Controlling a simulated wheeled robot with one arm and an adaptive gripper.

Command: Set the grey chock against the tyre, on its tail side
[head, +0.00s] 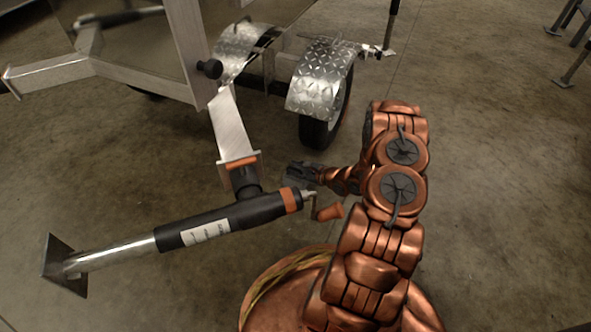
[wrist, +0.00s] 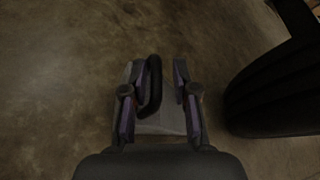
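The grey chock (wrist: 158,124) is a pale block on the floor below my gripper (wrist: 156,85) in the wrist view. Its black loop handle (wrist: 151,88) stands up between my two fingers, nearer the left one. The fingers are apart, with a gap between the handle and the right finger. The black tyre (wrist: 270,95) is at the right of the wrist view, apart from the chock. In the head view the tyre (head: 318,132) shows under a metal mudguard, and my gripper (head: 297,173) is low in front of it. I cannot make out the chock there.
The trailer's jack (head: 215,222), with a black body and orange crank handle (head: 329,212), lies across the front, close to my gripper. The diamond-plate mudguard (head: 318,80) overhangs the tyre. The trailer frame (head: 130,72) is at the left. Bare concrete is free at the right.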

